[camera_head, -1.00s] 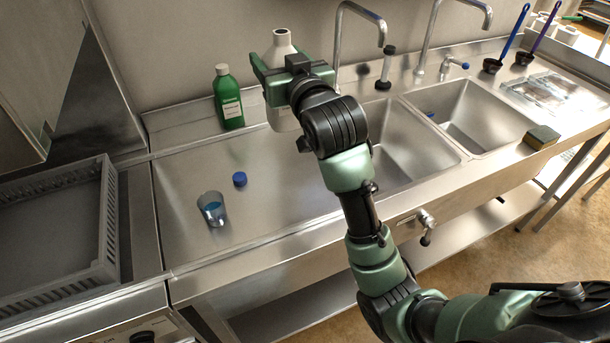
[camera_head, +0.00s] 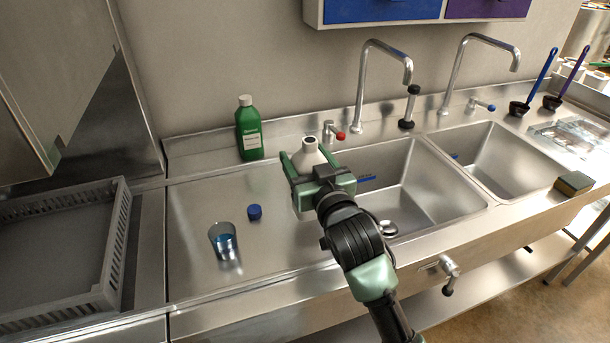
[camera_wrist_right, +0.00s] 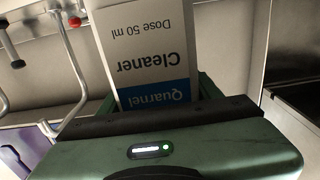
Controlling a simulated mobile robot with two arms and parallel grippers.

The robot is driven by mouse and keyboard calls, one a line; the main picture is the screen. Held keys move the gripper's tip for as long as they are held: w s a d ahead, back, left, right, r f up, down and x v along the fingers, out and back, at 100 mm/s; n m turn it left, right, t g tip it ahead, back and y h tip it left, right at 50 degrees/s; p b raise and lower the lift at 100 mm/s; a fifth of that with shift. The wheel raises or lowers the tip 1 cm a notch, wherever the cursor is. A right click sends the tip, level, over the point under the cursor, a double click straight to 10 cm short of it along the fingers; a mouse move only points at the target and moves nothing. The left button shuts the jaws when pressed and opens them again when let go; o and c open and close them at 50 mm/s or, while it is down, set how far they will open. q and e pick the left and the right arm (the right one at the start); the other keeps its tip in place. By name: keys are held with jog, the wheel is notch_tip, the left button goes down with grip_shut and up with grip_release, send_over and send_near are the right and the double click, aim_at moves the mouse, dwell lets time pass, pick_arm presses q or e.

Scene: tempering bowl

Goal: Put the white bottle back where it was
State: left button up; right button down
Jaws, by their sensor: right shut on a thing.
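The white bottle (camera_head: 309,147) is in my right gripper (camera_head: 309,163), whose green fingers are shut on its two sides. It looks upright, and its top is open, with a dark mouth. In the right wrist view the bottle (camera_wrist_right: 150,45) fills the space between the fingers; its label reads "Quarnel Cleaner, Dose 50 ml" upside down. Its base is mostly hidden behind the gripper, so I cannot tell whether it touches the steel drainboard (camera_head: 200,195). A blue cap (camera_head: 254,212) lies on the drainboard to the left. My left gripper is not in view.
A green bottle (camera_head: 249,132) stands at the back. A glass with blue liquid (camera_head: 223,243) is at the front left. A grey crate (camera_head: 115,245) is far left. Taps (camera_head: 362,85) and sink basins (camera_head: 425,185) are to the right. Drainboard around the cap is clear.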

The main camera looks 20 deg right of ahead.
notch_tip(320, 180, down, 4)
jog(key=shift+r, duration=0.2)
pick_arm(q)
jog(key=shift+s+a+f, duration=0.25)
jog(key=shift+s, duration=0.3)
pick_arm(e)
jog(key=shift+f, duration=0.35)
jog(key=shift+c, duration=1.6)
grip_release()
jog(key=shift+f, duration=0.15)
pick_arm(q)
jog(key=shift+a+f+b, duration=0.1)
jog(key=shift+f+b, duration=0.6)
jog(key=shift+b, duration=0.25)
pick_arm(e)
jog(key=s, duration=1.2)
jog(key=shift+d+r, duration=0.2)
jog(key=shift+s+f, duration=0.1)
